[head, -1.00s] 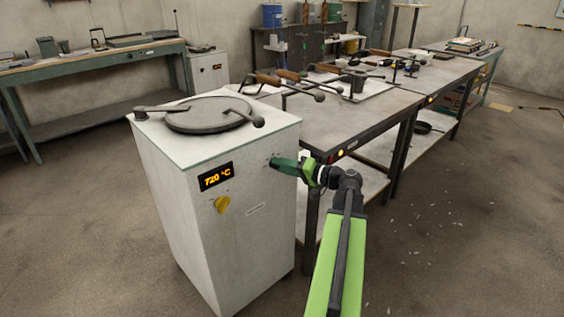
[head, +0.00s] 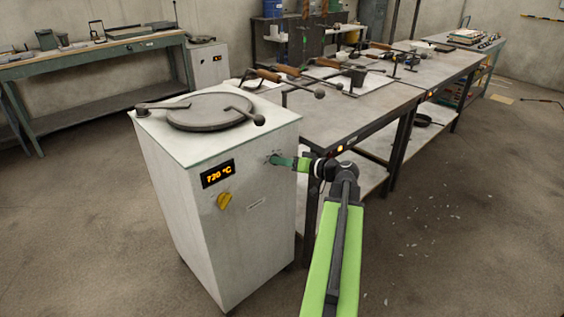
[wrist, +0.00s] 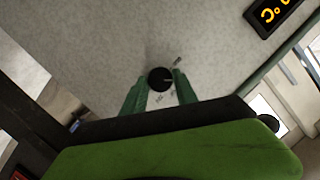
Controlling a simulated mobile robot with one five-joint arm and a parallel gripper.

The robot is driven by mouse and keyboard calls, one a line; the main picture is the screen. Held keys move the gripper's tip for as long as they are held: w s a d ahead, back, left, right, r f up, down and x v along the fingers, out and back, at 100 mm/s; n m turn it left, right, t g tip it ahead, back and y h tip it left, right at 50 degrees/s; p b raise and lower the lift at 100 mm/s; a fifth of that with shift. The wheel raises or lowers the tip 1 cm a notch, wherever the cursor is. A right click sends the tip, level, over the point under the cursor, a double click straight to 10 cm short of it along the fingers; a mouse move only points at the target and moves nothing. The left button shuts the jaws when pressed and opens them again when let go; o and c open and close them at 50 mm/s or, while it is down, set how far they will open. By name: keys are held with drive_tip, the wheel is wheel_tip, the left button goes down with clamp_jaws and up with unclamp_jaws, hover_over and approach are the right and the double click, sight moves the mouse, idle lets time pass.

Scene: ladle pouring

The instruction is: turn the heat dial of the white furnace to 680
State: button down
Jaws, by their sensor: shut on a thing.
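The white furnace (head: 246,238) stands at the left centre in the head view, with a round dark lid (head: 208,110) on top. Its orange display (head: 217,174) reads about 720 or 730 °C; the middle digit is unclear. My gripper (head: 274,160) is at the furnace's face, right of the display, shut on this dial. The display shows partly at the wrist view's top right (wrist: 275,14).
A grey worktable (head: 372,118) with ladles and tools stands close behind and right of the furnace. A green-legged bench (head: 92,52) is at the back left. The floor (head: 455,240) to the right is clear apart from small pale scraps.

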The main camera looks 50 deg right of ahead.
drive_tip(key=shift+a, duration=0.1)
drive_tip(key=c, duration=1)
unclamp_jaws()
drive_tip(key=shift+o, duration=0.2)
drive_tip(key=p+v, duration=0.3)
drive_tip(key=v, duration=1.4)
drive_tip(key=shift+p, duration=0.4)
drive_tip(key=shift+s, duration=0.15)
